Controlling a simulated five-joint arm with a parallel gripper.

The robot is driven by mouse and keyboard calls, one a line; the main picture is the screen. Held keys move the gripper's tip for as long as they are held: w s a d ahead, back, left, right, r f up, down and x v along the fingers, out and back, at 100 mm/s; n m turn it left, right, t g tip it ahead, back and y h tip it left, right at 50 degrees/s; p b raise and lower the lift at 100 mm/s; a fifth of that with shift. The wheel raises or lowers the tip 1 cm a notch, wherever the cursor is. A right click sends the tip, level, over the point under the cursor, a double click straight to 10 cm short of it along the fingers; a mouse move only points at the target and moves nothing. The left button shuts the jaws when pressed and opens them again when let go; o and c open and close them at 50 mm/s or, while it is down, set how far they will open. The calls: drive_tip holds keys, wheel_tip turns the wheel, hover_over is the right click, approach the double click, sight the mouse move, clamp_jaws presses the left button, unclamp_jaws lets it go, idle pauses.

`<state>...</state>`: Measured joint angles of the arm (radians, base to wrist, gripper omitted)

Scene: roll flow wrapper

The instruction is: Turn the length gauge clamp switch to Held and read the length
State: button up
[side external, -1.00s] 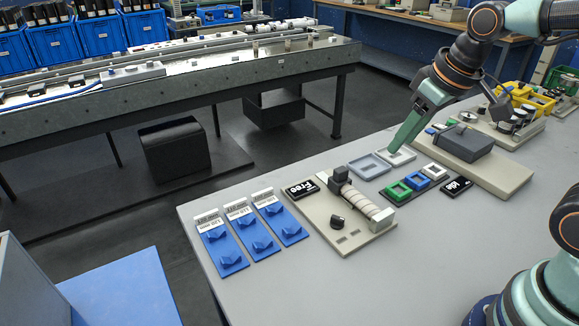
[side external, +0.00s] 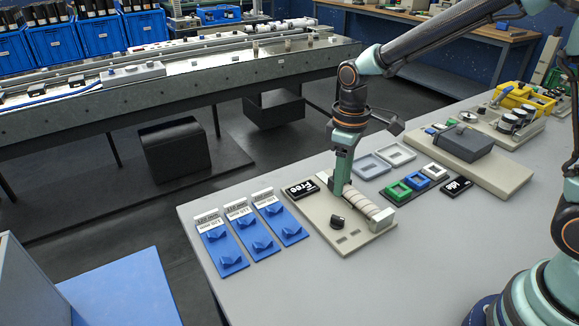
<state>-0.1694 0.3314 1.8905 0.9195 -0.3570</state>
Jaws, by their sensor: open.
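The length gauge is a beige plate (side external: 362,238) on the grey table, with a pale ribbed roll (side external: 368,207) lying across it. A small black knob (side external: 337,221), which looks like the clamp switch, stands on the plate near its left front edge. A black sign (side external: 300,189) at the plate's back left corner reads "Free". My gripper (side external: 338,190) points down over the back end of the roll, hiding the dark block there. Its fingertips are too small to make out, and I cannot tell whether they touch the gauge. It is behind the knob and apart from it.
Several blue plates with white labels (side external: 262,193) lie left of the gauge. Grey trays (side external: 371,166), a dark mat with green, blue and white frames (side external: 420,181) and an "Idle"-like sign (side external: 457,187) lie to the right. The table's front is clear.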

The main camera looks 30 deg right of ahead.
sight(338, 217)
wheel_tip(338, 217, down, 10)
drive_tip(key=shift+f, duration=0.1)
idle(0.4)
clamp_jaws()
